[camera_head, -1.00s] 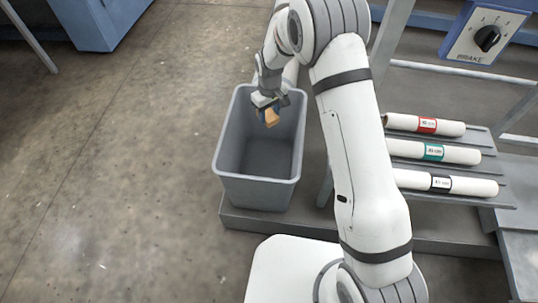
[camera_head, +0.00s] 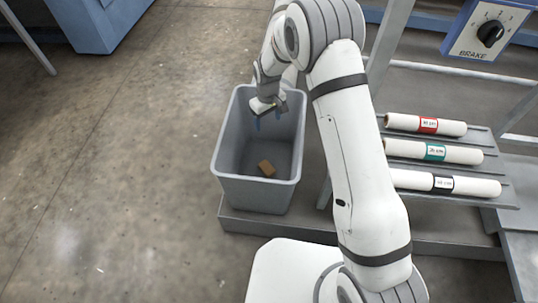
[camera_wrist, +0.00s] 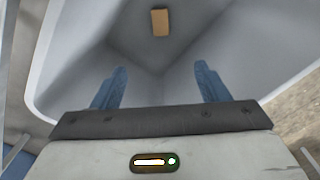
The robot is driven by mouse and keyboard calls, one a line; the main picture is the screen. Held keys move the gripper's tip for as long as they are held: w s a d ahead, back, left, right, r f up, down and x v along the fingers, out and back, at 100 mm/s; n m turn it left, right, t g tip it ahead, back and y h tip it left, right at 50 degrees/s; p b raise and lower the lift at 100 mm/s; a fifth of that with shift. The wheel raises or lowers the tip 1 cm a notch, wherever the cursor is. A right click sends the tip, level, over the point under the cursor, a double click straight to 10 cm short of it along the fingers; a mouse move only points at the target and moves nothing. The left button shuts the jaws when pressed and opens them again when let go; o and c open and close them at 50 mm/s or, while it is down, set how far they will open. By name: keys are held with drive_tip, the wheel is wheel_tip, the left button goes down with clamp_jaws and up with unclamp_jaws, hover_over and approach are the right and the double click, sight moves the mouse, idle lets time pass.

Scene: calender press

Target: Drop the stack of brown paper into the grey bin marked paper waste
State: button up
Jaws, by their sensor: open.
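The grey bin (camera_head: 233,186) stands open at the middle of the head view, and its inner walls fill much of the wrist view (camera_wrist: 225,40). The brown paper stack (camera_head: 266,168) is inside the bin, apart from my gripper. It also shows as a small tan block in the wrist view (camera_wrist: 160,22). My gripper (camera_head: 270,122) is over the bin opening, pointing down, with blue fingers. In the wrist view the fingers (camera_wrist: 160,80) are spread with nothing between them. No marking is visible on the bin's sides that show.
Three white rolls with red (camera_head: 428,125), teal (camera_head: 435,152) and black (camera_head: 443,183) labels lie on a rack to the right. A brake dial box (camera_head: 488,30) is at the upper right. A blue cabinet (camera_head: 95,22) stands at the upper left. The concrete floor at left is clear.

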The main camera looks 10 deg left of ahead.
drive_tip(key=shift+r, duration=0.1)
wheel_tip(320, 180, up, 8)
drive_tip(key=p, duration=0.1)
drive_tip(key=shift+f, duration=0.2)
idle(0.4)
